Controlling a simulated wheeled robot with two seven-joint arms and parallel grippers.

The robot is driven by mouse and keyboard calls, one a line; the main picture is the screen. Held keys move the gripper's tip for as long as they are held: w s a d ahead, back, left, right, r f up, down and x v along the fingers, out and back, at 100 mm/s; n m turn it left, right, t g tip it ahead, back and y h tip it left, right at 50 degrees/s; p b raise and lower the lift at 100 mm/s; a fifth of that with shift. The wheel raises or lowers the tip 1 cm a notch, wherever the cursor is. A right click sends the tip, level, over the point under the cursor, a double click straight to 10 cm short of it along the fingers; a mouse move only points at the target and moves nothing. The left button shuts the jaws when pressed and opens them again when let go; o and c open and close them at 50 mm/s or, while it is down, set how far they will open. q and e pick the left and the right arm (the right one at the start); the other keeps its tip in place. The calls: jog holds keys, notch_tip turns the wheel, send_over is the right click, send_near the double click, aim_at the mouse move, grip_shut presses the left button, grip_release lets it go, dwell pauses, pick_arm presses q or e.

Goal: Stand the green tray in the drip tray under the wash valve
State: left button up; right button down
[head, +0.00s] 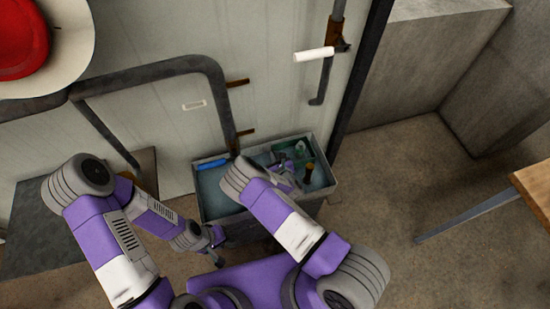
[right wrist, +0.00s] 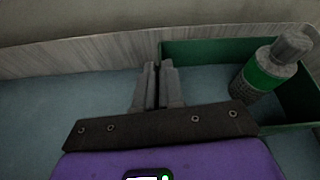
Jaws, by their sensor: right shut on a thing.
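The green tray (right wrist: 212,50) is in the right wrist view, with a bottle with a green label (right wrist: 272,72) standing in it. My right gripper (right wrist: 155,72) is shut on the tray's near-left wall. In the head view the green tray (head: 281,148) is partly hidden by my right gripper (head: 288,168), inside the right part of a grey drip tray (head: 201,203) with a bluish floor. The wash valve (head: 315,54), with a white handle, is on the wall above. My left gripper (head: 217,242) hangs in front of the drip tray; its jaw opening is unclear.
A blue item (head: 212,163) lies at the drip tray's back left. A dark pipe (head: 212,85) runs down the wall to the drip tray. A grey panel (head: 35,220) is at the left, and a wooden table (head: 535,188) at the right.

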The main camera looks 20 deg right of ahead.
jog(key=shift+r, duration=0.2)
jog(key=shift+f, duration=0.15)
jog(key=c, duration=1.3)
grip_release()
jog(key=shift+o, duration=0.2)
jog(key=shift+s+r, duration=0.2)
jog(key=shift+s, duration=0.1)
jog(key=p+v, duration=0.4)
jog(key=v, duration=0.7)
jog(key=shift+s, duration=0.2)
jog(key=shift+r, duration=0.1)
